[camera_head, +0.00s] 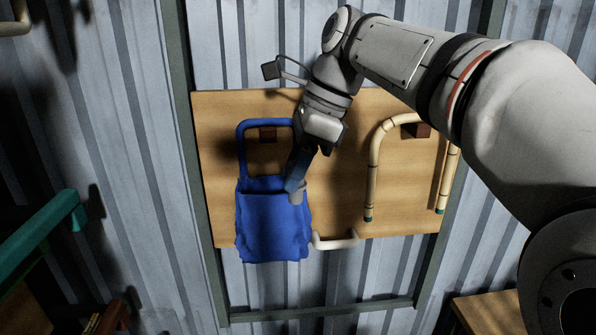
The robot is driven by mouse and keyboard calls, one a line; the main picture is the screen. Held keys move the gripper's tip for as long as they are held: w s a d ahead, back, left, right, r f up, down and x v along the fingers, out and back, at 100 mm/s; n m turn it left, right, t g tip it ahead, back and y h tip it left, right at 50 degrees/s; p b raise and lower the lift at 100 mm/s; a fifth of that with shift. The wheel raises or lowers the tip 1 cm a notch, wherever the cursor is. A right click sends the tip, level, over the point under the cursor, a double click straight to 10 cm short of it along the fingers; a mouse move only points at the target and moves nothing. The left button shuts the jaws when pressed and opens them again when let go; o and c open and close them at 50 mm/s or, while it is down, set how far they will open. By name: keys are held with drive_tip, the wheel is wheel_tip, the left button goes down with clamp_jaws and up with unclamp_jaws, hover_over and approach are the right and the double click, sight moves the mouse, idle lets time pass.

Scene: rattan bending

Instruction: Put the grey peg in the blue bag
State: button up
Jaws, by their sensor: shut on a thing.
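The blue bag (272,226) hangs by its strap from a brown block on the wooden board. Its mouth faces up. My gripper (296,189) reaches down from the upper right to the right part of the bag's mouth. It is shut on the grey peg (296,197), a short piece at its fingertips. The peg overlaps the bag's right rim in the picture. I cannot tell whether its lower end is inside the mouth or in front of it. The bag's inside is mostly hidden.
The wooden board (345,190) is mounted before a corrugated metal wall. A bent rattan piece (375,160) hangs on a block at the right. A white handle (335,242) sits at the board's lower edge. A teal-covered bar (40,228) juts in at left.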

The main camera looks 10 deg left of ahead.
drive_tip(key=w+p, duration=0.1)
drive_tip(key=w, duration=0.1)
drive_tip(key=w+a+p, duration=0.1)
drive_tip(key=w, duration=0.2)
drive_tip(key=shift+w+a+f, duration=0.15)
drive_tip(key=shift+f, duration=0.05)
drive_tip(key=shift+w+a+f+p, duration=0.15)
drive_tip(key=shift+w+a+p, duration=0.1)
drive_tip(key=shift+w, duration=0.5)
drive_tip(key=shift+w+a+f+p, duration=0.1)
drive_tip(key=shift+w+f+p, duration=0.1)
drive_tip(key=shift+w, duration=0.55)
drive_tip(key=o, duration=1)
drive_tip(key=shift+o, duration=0.2)
drive_tip(key=shift+r, duration=0.1)
